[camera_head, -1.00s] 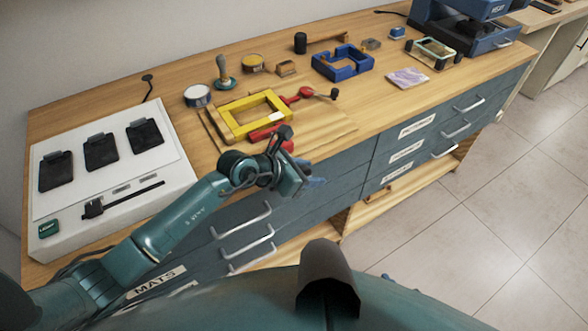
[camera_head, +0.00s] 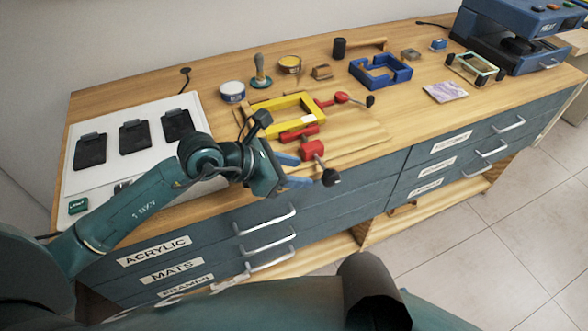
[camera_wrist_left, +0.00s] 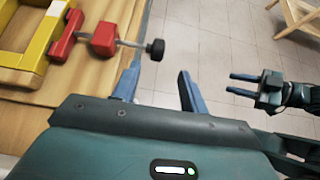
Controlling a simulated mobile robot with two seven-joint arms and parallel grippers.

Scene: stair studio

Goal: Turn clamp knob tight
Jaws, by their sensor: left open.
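A yellow frame (camera_head: 286,101) lies on the wooden bench with red clamps on it. The near clamp (camera_head: 312,150) has a red body and a rod ending in a black knob (camera_head: 331,177) at the bench's front edge. The knob also shows in the left wrist view (camera_wrist_left: 155,49). The far clamp's black knob (camera_head: 370,101) points right. My left gripper (camera_head: 302,171) is open and empty, with its blue fingers just short of the near knob. In the left wrist view the knob appears just beyond and between the fingertips. My right gripper (camera_wrist_left: 238,84) shows there with fingers apart, empty.
A blue frame (camera_head: 365,75), a tin (camera_head: 232,92) and a stamp-like tool (camera_head: 261,80) stand farther back. A white board (camera_head: 95,185) with black pads lies left. Drawer handles (camera_head: 265,218) stick out below the front edge. Floor to the right is clear.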

